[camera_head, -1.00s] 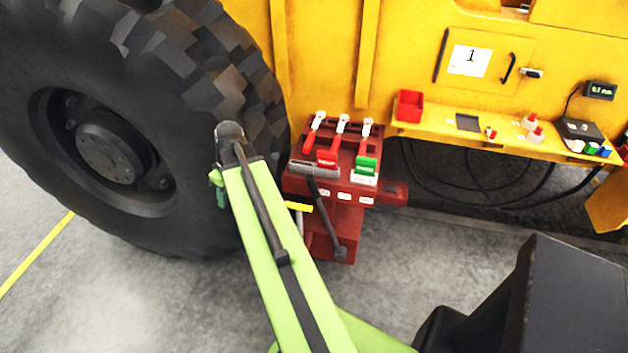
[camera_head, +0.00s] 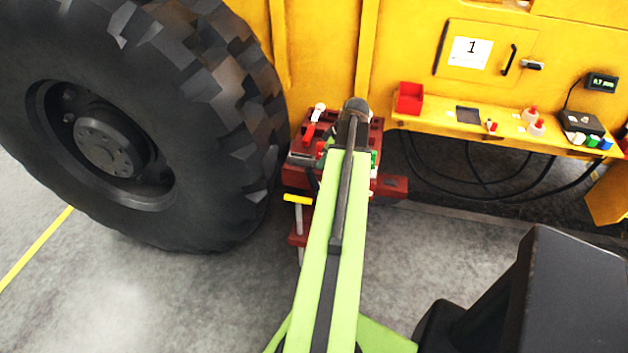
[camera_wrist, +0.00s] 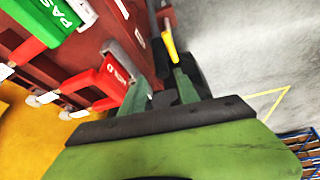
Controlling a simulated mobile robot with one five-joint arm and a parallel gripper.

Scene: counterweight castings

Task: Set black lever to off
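A red lever stand (camera_head: 296,178) is beside the big tyre, partly hidden by my arm. The end of a dark grey handle (camera_head: 303,160) shows at its left edge; I take it as part of the black lever, whose rod is hidden in the head view. In the wrist view a grey bar (camera_wrist: 122,62) lies beside a red tag. My gripper (camera_wrist: 163,78) has its two green fingers apart, close to the stand. Something dark is between or behind them; I cannot tell whether it is the lever.
Red-handled valves (camera_head: 311,128) and a green tag (camera_wrist: 45,20) are on the stand. The large tyre (camera_head: 215,130) is close on the left. A yellow shelf (camera_head: 460,130) with a red bin (camera_head: 409,98) is at right. Floor at front left is clear.

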